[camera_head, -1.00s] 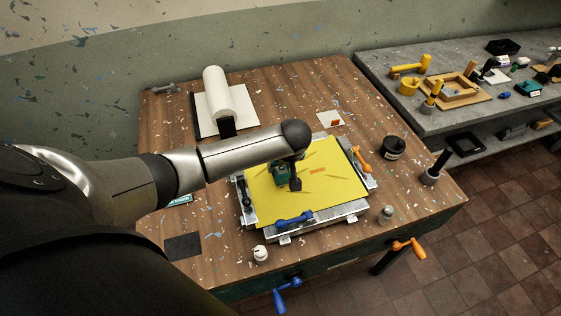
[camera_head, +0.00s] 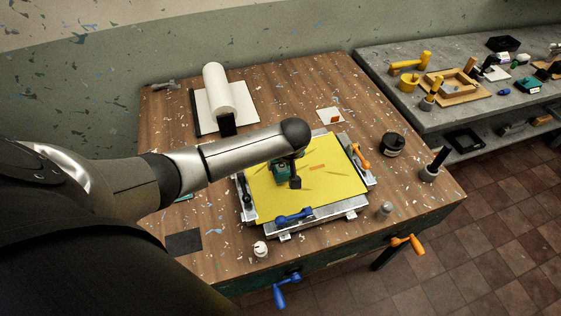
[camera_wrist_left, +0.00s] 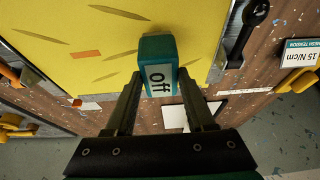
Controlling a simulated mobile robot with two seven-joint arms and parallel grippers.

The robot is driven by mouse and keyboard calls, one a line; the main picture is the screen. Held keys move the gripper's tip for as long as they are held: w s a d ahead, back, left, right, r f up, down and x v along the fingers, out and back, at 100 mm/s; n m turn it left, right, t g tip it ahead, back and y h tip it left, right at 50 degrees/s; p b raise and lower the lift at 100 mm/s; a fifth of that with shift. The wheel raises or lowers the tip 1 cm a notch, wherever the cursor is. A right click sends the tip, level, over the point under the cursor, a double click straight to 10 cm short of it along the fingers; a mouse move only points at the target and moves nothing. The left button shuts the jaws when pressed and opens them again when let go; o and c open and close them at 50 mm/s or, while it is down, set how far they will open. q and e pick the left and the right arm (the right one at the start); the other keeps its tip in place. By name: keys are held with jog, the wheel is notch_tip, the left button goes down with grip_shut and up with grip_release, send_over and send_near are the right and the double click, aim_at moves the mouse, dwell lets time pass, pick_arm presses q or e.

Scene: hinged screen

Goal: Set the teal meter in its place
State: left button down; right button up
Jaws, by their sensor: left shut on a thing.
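In the head view the meter (camera_head: 280,172) and my left gripper (camera_head: 289,174) are over the yellow mesh (camera_head: 325,188) of the framed screen, partly hidden by my arm. I cannot tell whether the meter touches the mesh. A dark square pad (camera_head: 184,242) lies bare at the table's front left. My right gripper is not in view.
Blue clamps (camera_head: 294,216) and orange clamps (camera_head: 360,156) edge the screen. A tension card (camera_wrist_left: 301,66) lies beside the frame.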

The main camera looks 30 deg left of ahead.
pick_arm(q)
jog(key=shift+p, duration=0.4)
jog(key=shift+f, duration=0.25)
jog(key=shift+f+b, duration=0.35)
jog(key=shift+f, duration=0.05)
dwell(0.4)
jog(key=shift+c, duration=0.9)
grip_release()
